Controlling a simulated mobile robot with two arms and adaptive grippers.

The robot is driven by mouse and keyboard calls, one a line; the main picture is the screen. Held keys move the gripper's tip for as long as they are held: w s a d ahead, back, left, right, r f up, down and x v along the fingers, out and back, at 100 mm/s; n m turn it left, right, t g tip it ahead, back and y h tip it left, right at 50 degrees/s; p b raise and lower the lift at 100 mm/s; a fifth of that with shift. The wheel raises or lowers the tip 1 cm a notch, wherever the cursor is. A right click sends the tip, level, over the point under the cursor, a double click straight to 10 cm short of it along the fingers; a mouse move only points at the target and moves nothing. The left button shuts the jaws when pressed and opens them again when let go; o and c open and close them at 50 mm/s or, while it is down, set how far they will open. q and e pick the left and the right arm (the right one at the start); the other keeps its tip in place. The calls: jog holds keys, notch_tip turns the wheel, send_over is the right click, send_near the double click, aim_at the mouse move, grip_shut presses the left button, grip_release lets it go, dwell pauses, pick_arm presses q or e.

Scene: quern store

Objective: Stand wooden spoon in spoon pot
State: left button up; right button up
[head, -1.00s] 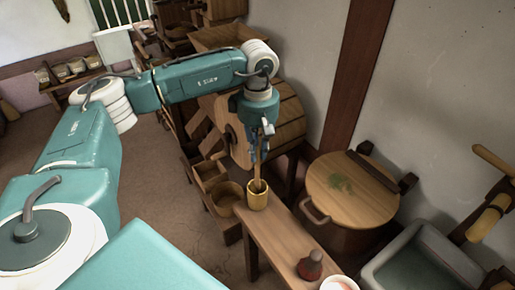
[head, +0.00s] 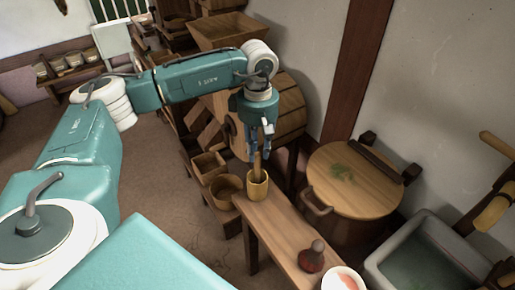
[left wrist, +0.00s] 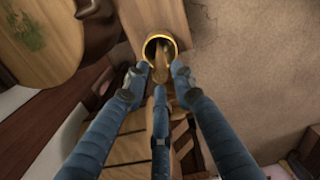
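The wooden spoon (head: 257,164) stands in the yellowish spoon pot (head: 258,188), leaning slightly, with its lower end hidden inside. The pot stands upright at the far end of a narrow wooden bench (head: 283,232). My left gripper (head: 259,150) is directly above the pot, its fingers spread apart around the spoon's upper part. In the left wrist view, the pot's rim (left wrist: 171,37) shows just beyond the open fingertips (left wrist: 160,68), and the spoon (left wrist: 164,60) shows between them. My right gripper is not in view.
A red-brown stoppered object (head: 312,257) and a white bowl (head: 343,281) stand at the bench's near end. Wooden boxes (head: 209,165) stand left of the pot.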

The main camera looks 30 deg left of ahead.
pick_arm(q)
jog(key=shift+o, duration=0.2)
jog(key=shift+r, duration=0.1)
notch_tip(320, 180, up, 12)
dwell(0.5)
dwell(0.8)
